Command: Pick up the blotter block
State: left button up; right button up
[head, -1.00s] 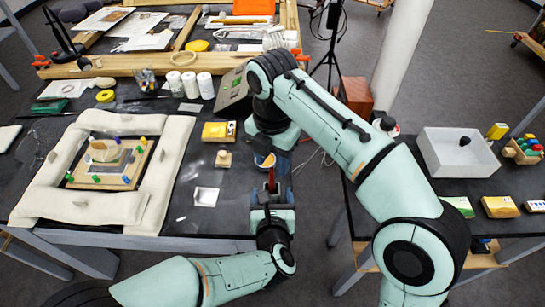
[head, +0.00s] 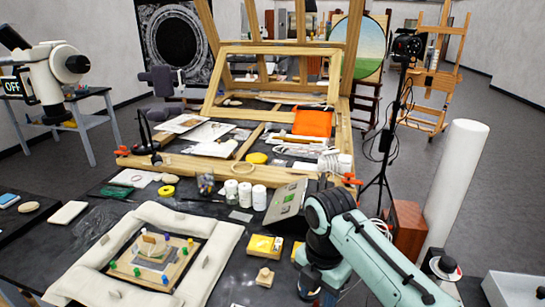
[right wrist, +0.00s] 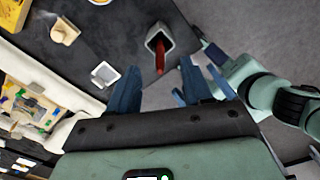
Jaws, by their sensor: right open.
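A small pale wooden block with a round knob, which looks like the blotter block (head: 264,277), stands on the dark table in front of a yellow box. It also shows at the upper left of the right wrist view (right wrist: 64,32). My right gripper (right wrist: 160,78) is open and empty, its blue fingers apart from the block, which lies off to their left. In the head view my right arm hides much of the table's right side. Part of my left gripper (right wrist: 213,80) shows beside the right one in the wrist view; its jaws are unclear.
A grey holder with a red piece (right wrist: 160,40) stands near the table edge, beyond my right fingers. A white square dish (right wrist: 104,74) lies near the block. A yellow box (head: 265,246), white jars (head: 245,193) and a padded frame (head: 217,250) stand around it.

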aim_at(265, 278)
jog(key=k+j, duration=0.75)
jog(key=j, duration=0.2)
